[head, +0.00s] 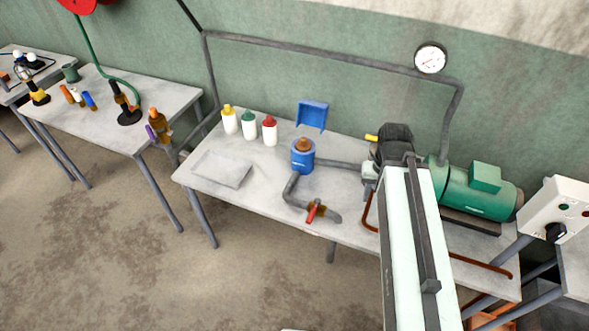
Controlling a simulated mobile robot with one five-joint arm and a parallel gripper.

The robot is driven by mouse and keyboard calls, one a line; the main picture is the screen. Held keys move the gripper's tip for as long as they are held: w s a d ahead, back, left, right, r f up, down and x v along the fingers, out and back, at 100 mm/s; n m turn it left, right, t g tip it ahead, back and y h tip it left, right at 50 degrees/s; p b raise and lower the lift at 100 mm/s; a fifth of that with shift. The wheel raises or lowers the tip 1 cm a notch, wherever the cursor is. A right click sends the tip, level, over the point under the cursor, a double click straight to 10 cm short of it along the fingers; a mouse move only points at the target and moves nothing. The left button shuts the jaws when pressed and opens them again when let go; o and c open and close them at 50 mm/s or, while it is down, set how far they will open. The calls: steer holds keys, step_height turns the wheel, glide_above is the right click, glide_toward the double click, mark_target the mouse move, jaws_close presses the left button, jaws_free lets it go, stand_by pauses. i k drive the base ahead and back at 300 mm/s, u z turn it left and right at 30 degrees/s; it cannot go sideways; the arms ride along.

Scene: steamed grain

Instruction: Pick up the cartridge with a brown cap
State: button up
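A brown cap (303,145) shows at the top of a blue round housing (302,161) on the middle table. The housing sits upright on grey pipework, and whatever body is under the cap is hidden inside it. Three white cartridges stand upright in a row to its left, with a yellow cap (228,107), a green cap (249,119) and a red cap (269,120).
The middle table (341,185) also holds a grey flat plate (222,168), a blue cover (312,115) behind the housing, a red-handled valve (312,211) in front, and a green motor (478,194) at right. The floor in front is clear.

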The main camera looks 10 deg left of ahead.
mark_target(303, 145)
steer(key=u, duration=0.1)
steer(key=k, duration=0.3)
steer(key=u, duration=0.55)
steer(key=i, duration=0.85)
steer(key=u, duration=0.75)
steer(key=i, duration=0.65)
steer(key=u, duration=0.4)
steer(key=k, duration=0.8)
steer(key=u, duration=0.2)
steer(key=i, duration=0.8)
steer(key=z, duration=0.1)
